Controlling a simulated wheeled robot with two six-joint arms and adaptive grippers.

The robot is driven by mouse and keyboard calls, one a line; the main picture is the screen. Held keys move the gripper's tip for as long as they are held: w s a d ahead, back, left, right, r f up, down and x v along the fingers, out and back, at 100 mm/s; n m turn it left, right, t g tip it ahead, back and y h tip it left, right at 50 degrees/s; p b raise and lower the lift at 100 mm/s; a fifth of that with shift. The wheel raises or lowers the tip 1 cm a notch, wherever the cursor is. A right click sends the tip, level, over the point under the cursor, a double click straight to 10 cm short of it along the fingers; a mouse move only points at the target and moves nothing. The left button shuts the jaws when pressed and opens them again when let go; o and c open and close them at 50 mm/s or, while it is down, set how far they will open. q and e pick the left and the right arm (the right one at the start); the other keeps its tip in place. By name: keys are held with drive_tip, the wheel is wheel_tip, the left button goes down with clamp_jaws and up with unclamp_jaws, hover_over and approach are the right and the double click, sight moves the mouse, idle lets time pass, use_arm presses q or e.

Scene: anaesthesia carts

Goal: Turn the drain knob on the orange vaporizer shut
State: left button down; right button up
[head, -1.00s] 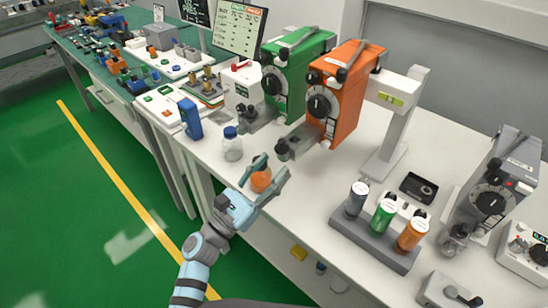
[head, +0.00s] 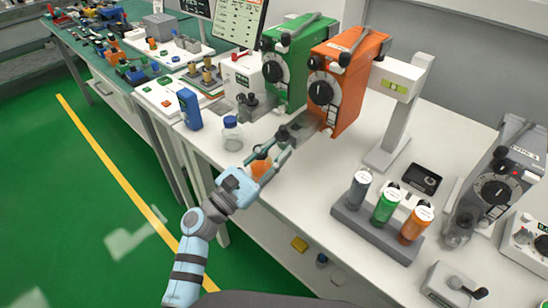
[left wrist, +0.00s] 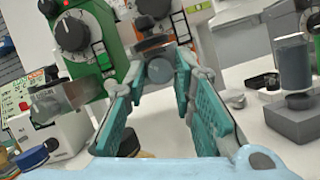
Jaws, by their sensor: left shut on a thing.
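The orange vaporizer (head: 348,85) stands on the white bench, right of the green vaporizer (head: 287,65). A grey drain block (head: 308,127) sticks out low at its front, with the dark drain knob (head: 283,134) at its outer end. My left gripper (head: 279,143) reaches in from the front left and is shut on the knob. In the left wrist view the two teal-padded fingers lie on either side of the round knob (left wrist: 159,69). The fingers partly hide the knob, and I cannot tell how far it is turned. My right gripper is not in view.
An orange bottle (head: 261,168) stands close below my left gripper, partly hidden by it. A blue-capped clear bottle (head: 232,135) stands to its left. A rack (head: 375,238) with grey, green and orange bottles stands to the right, below a white stand (head: 392,135).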

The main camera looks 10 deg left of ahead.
use_arm(q)
drive_tip(key=shift+f+m+g, duration=0.25)
drive_tip(key=shift+m+g, duration=0.05)
drive_tip(key=shift+m, duration=0.7)
drive_tip(key=shift+r, duration=0.2)
drive_tip(key=c, duration=1.3)
unclamp_jaws()
drive_tip(key=shift+c, duration=0.2)
drive_tip(key=v, duration=1.2)
drive_tip(key=shift+f, duration=0.15)
drive_tip(key=shift+w+f, duration=0.1)
drive_tip(key=shift+w, duration=0.05)
